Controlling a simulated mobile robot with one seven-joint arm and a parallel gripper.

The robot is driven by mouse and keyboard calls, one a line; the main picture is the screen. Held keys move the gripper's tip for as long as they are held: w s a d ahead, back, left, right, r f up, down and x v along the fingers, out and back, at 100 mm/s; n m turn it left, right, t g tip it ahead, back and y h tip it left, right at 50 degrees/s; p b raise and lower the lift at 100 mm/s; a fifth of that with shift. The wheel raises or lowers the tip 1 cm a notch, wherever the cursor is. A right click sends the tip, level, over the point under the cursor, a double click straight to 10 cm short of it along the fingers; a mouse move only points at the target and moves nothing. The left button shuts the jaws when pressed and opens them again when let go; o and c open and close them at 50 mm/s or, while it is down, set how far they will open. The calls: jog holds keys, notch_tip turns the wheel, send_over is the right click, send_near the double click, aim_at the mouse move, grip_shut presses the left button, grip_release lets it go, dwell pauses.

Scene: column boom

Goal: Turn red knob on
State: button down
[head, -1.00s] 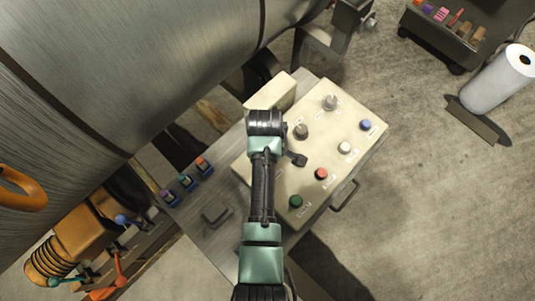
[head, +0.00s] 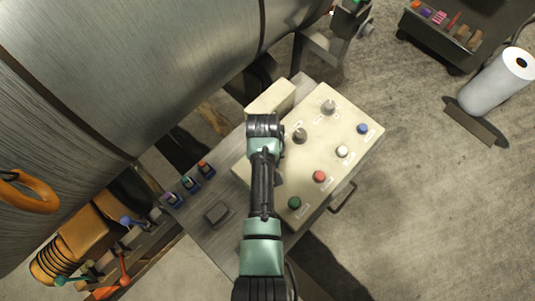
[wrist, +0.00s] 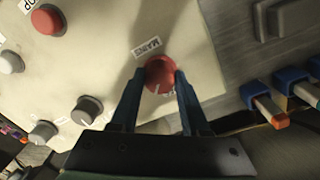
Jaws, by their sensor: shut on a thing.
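The red knob (wrist: 160,75) is in the wrist view on the cream control panel (wrist: 118,28), beside a label that reads MAINS (wrist: 147,47). A white pointer line on the knob faces the lower edge of the picture. My gripper (wrist: 159,82) has one dark blue finger on each side of the knob and is shut on it. Lettering below the knob is partly hidden by the fingers. In the head view my arm hides the red knob and the gripper; the panel (head: 325,140) shows to the right of the arm.
A red push button (head: 319,177), a green one (head: 294,203), a white one (head: 342,152), a blue one (head: 362,129) and two grey knobs (head: 300,135) (head: 328,107) share the panel. A large metal drum (head: 140,70) stands behind.

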jog(key=m, duration=0.4)
jog(key=shift+r+m+p, duration=0.1)
jog(key=shift+m+p, duration=0.2)
jog(key=shift+p, duration=0.05)
jog(key=m, duration=0.4)
jog(key=shift+m, duration=0.3)
jog(key=shift+c, duration=1.9)
grip_release()
notch_tip(320, 180, up, 13)
jog(key=b, duration=0.1)
jog(key=shift+w+a, duration=0.15)
jog(key=shift+w, duration=0.05)
